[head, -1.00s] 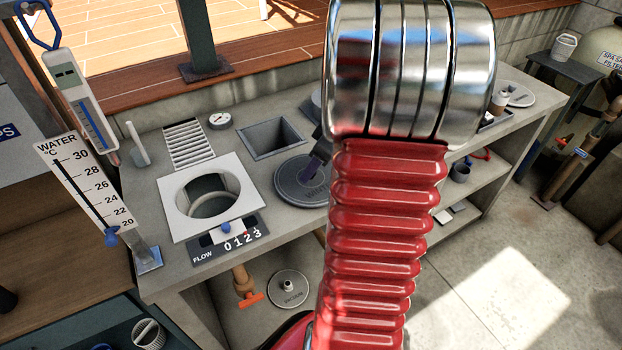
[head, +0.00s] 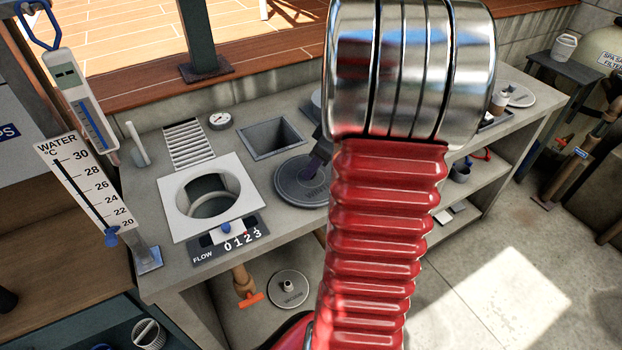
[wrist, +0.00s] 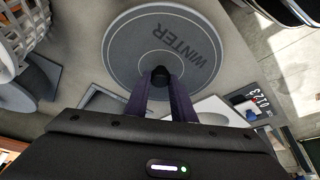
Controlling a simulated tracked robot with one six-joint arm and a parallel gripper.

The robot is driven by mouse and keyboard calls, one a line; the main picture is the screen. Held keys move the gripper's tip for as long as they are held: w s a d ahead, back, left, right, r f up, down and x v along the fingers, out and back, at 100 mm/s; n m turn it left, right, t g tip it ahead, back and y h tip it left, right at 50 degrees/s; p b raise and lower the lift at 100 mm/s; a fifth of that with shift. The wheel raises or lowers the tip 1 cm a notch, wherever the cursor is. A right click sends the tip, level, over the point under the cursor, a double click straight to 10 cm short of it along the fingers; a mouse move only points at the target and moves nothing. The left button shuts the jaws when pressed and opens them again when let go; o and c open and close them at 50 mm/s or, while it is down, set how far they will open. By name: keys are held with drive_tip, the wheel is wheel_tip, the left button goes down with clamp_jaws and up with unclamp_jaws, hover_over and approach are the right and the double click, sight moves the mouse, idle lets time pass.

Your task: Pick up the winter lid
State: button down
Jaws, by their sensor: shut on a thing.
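The winter lid is a round grey disc with a raised rim and the word WINTER on it. In the wrist view the winter lid (wrist: 128,53) fills the upper middle, with a dark knob (wrist: 160,74) at its centre. My gripper (wrist: 161,84) is shut on that knob, its two purple fingers on either side. In the head view the winter lid (head: 290,183) lies on or just above the grey counter; I cannot tell which. My gripper (head: 315,168) is at its top, and my red arm hides the lid's right part.
Left of the lid is a white square plate (head: 176,228) with a round opening. Behind it is a square recess (head: 257,140) in the counter. A flow counter (head: 228,239) sits at the front edge. Another round lid (head: 288,289) lies below the counter. A thermometer board (head: 85,183) stands at left.

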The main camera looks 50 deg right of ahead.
drive_tip(key=shift+r, duration=0.15)
wheel_tip(320, 180, up, 10)
idle(0.6)
drive_tip(key=shift+f, duration=0.2)
